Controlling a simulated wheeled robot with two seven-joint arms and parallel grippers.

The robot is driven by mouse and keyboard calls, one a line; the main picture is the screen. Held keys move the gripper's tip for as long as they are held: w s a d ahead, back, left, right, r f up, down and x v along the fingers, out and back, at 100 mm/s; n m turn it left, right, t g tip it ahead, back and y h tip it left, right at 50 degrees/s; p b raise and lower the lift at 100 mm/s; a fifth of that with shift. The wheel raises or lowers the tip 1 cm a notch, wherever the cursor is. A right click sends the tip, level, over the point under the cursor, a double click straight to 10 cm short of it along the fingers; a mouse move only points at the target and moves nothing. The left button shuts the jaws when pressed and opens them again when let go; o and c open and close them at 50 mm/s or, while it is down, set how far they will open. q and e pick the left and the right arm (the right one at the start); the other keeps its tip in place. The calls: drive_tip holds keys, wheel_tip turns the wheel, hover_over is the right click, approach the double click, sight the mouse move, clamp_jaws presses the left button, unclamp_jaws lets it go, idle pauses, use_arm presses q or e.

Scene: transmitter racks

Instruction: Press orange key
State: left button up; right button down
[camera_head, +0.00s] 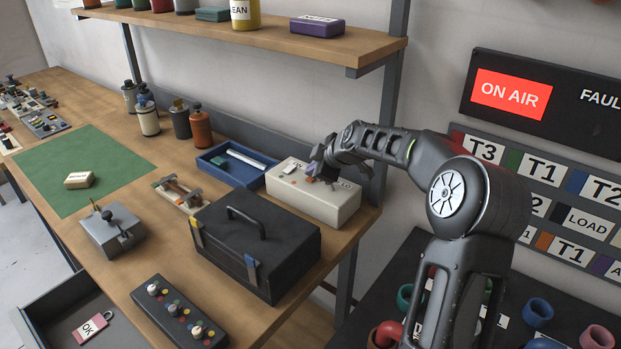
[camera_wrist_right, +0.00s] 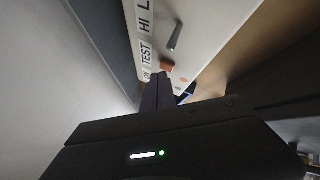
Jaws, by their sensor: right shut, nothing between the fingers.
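The white control box (camera_head: 322,205) stands on the bench's right end. Its top also shows in the wrist view (camera_wrist_right: 205,28), with TEST and HI labels and a grey lever (camera_wrist_right: 175,38). The small orange key (camera_wrist_right: 167,65) is on this top, just beyond my fingertips in the wrist view. My right gripper (camera_head: 317,173) is over the box top in the head view, with its shut fingers (camera_wrist_right: 158,84) pointing at the key. I cannot tell whether they touch it. The gripper and arm hide part of the box top in the head view. My left gripper is not in view.
A black toolbox (camera_head: 262,242) stands in front of the box, and a blue tray (camera_head: 225,176) lies to its left. A shelf (camera_head: 240,37) hangs above the bench. An ON AIR sign (camera_head: 511,93) and labelled panel are at the right.

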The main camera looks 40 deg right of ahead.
sight(313, 180)
drive_tip(key=shift+r, duration=0.3)
drive_tip(key=shift+r+p, duration=1.05)
drive_tip(key=shift+r, duration=1.9)
drive_tip(key=shift+f, duration=0.1)
